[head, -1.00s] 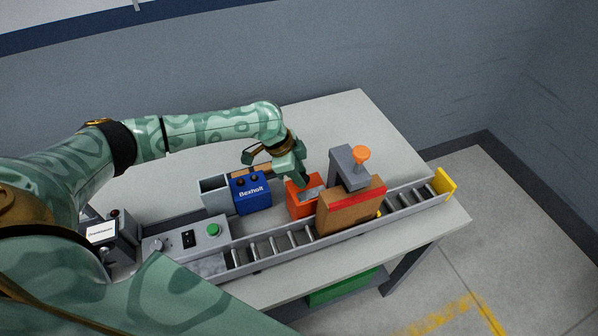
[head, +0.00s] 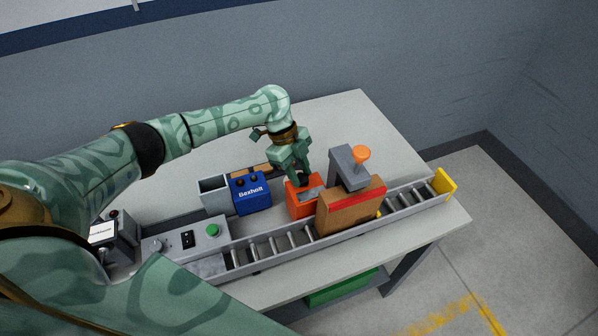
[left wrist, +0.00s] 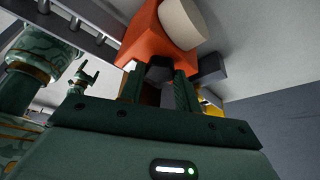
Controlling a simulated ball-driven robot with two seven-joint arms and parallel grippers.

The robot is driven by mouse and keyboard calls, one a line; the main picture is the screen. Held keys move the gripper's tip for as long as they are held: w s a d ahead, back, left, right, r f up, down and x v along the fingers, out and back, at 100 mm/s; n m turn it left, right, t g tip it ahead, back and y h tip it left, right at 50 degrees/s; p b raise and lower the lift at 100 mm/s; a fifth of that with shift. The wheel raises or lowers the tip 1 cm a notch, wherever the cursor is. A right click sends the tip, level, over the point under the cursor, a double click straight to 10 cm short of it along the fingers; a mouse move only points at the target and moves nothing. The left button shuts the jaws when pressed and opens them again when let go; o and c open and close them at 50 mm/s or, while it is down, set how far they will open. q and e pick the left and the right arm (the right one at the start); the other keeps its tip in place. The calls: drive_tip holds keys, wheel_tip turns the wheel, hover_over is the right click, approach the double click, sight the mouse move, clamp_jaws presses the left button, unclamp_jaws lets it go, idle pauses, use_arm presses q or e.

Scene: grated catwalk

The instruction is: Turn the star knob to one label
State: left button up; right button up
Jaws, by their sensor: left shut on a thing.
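The orange unit (head: 296,204) with a grey plate on top stands behind the roller conveyor. My left gripper (head: 303,181) comes down on its back edge. In the left wrist view the fingers (left wrist: 160,88) are shut on a dark knob-like piece (left wrist: 158,72) against the orange housing (left wrist: 148,38), which fits the star knob. In the head view the fingers hide this knob, and I can read no labels around it. My right gripper (left wrist: 84,78) shows small at the left of the left wrist view, its fingers apart and empty; it is not in the head view.
A blue Bexholt box (head: 252,196) stands left of the orange unit. A cardboard box with red tape (head: 350,208) sits on the conveyor (head: 290,242), beside a grey post with an orange knob (head: 361,154). A control panel (head: 188,242) is at left. The table's back is clear.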

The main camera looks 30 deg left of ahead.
use_arm(q)
drive_tip(key=m+g, duration=0.1)
drive_tip(key=m, duration=0.1)
drive_tip(key=m+g+y, duration=0.1)
drive_tip(key=m, duration=0.2)
drive_tip(key=shift+w+d+m+b, duration=0.15)
drive_tip(key=shift+w+m+b, duration=0.05)
drive_tip(key=shift+m+b, duration=0.15)
drive_tip(key=m+g+y, duration=0.1)
drive_tip(key=m, duration=0.3)
drive_tip(key=shift+w+m, duration=0.15)
drive_tip(key=shift+m, duration=0.2)
drive_tip(key=shift+y, duration=0.3)
drive_tip(key=o, duration=1)
drive_tip(key=shift+c, duration=0.2)
drive_tip(key=p+v, duration=0.1)
drive_tip(key=v, duration=1.5)
drive_tip(key=shift+w, duration=0.2)
